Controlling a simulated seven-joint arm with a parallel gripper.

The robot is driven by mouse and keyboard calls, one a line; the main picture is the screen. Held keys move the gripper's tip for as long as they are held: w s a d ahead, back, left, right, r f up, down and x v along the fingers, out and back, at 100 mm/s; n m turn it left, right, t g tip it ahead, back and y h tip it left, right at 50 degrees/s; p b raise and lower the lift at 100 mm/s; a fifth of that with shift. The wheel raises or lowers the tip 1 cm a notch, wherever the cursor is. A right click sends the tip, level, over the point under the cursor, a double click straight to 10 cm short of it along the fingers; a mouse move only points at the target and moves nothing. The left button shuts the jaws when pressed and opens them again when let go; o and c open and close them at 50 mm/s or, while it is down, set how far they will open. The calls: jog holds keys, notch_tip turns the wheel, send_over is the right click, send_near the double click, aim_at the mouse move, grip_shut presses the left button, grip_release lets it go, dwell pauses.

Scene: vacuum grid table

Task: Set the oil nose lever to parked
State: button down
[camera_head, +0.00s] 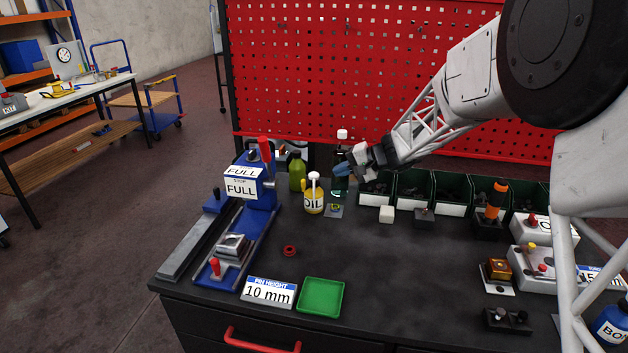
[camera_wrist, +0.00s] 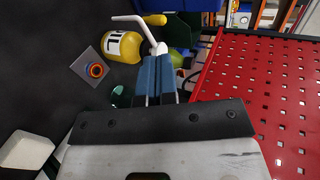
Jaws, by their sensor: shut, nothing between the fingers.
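The yellow oil bottle (camera_head: 314,204) with its OIL label stands on the dark bench in the head view. A white top (camera_head: 314,178) rises from it, and a yellow piece (camera_head: 303,186) shows at its left. No parked mark is readable.
A small grey plate with a ring (camera_head: 335,210) lies beside the bottle. A green bottle (camera_head: 297,172) stands behind. Green bins (camera_head: 415,190) and a white cube (camera_head: 386,214) are to the right. A blue press (camera_head: 250,200) stands left.

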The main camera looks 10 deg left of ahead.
aim_at(314, 184)
jog(key=shift+w+d+r+n, duration=0.1)
jog(key=shift+w+d+n, duration=0.2)
jog(key=shift+n, duration=0.1)
jog(key=shift+a, duration=0.1)
jog(key=shift+x, duration=4.95)
jog(key=shift+a+m+t+h, duration=0.3)
jog(key=shift+a+m+t, duration=0.5)
jog(key=shift+a, duration=0.1)
jog(key=shift+w+d, duration=0.1)
jog(key=shift+d, duration=0.05)
